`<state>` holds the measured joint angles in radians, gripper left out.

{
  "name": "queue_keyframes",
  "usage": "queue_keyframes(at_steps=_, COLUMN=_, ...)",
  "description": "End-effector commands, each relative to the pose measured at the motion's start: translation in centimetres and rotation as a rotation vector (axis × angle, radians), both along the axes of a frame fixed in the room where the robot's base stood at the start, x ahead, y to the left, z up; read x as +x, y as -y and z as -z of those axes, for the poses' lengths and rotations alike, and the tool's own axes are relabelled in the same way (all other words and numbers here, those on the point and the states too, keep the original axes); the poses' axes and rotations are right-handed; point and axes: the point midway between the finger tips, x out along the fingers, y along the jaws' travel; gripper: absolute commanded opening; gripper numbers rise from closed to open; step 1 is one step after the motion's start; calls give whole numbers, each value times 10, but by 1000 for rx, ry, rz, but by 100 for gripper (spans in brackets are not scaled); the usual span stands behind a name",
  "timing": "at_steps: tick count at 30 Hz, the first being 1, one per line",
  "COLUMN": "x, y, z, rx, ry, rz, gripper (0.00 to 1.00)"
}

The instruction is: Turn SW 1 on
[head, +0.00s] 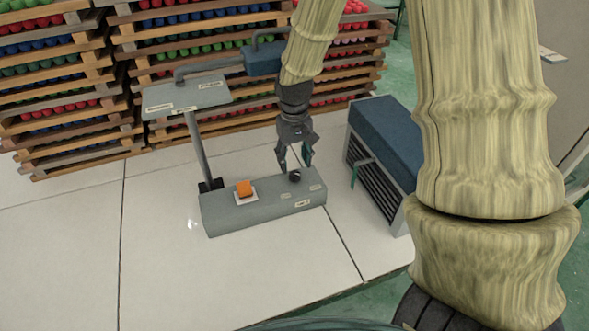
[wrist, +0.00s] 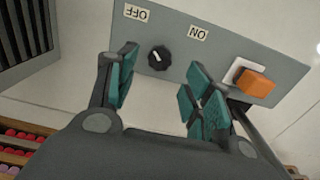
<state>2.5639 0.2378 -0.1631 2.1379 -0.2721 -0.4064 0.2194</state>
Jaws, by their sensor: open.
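The black rotary knob (head: 294,177) sits on top of the grey control box (head: 228,217), near its right end. In the wrist view the knob (wrist: 159,58) has a white mark that seems to point toward the OFF label (wrist: 136,13). The ON label (wrist: 198,34) is on the knob's other side; both labels appear upside down. My gripper (head: 295,160) points down just above the knob, open and empty. In the wrist view its teal-padded fingers (wrist: 161,83) are apart, with the knob between and beyond them. I cannot tell whether either finger touches it.
An orange button (head: 244,188) on a white plate is on the box's left part. A post with a grey panel (head: 187,95) rises behind it. A blue-topped slatted unit (head: 388,132) stands close on the right. Wooden racks with coloured pegs (head: 60,75) fill the back.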

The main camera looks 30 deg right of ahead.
Motion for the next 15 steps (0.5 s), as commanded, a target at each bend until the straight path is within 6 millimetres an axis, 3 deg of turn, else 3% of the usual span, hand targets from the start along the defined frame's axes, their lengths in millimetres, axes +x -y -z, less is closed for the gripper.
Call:
queue_keyframes(at_steps=7, x=-1, y=1, z=29, rx=0, ry=-2, rz=1, gripper=51)
queue_keyframes(at_steps=15, x=-1, y=1, z=47, rx=0, ry=-1, rz=2, gripper=51)
